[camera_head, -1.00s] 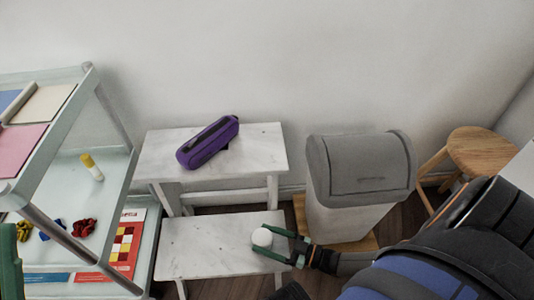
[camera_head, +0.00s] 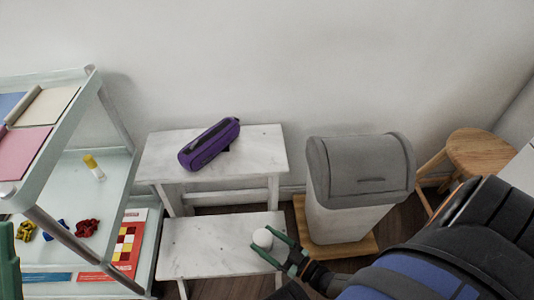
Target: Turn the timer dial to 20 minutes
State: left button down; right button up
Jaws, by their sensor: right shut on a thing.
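A round white object, seemingly the timer (camera_head: 262,238), sits on the lower step of the white step stool (camera_head: 200,250). Its dial marks are too small to read. My right gripper (camera_head: 270,247) reaches in from the right, low over that step, with its green fingers on either side of the white timer and shut on it. Part of my left gripper or arm (camera_head: 8,262) shows as a green piece at the left edge; its fingertips are out of the picture.
A purple pencil case (camera_head: 210,145) lies on the stool's upper step. A grey-lidded bin (camera_head: 358,170) and a wooden stool (camera_head: 478,150) stand to the right. A pale shelf cart (camera_head: 118,160) with a glue stick (camera_head: 93,167) and scrunchies stands at the left.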

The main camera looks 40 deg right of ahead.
jog(key=o, duration=1.3)
jog(key=shift+s, duration=0.1)
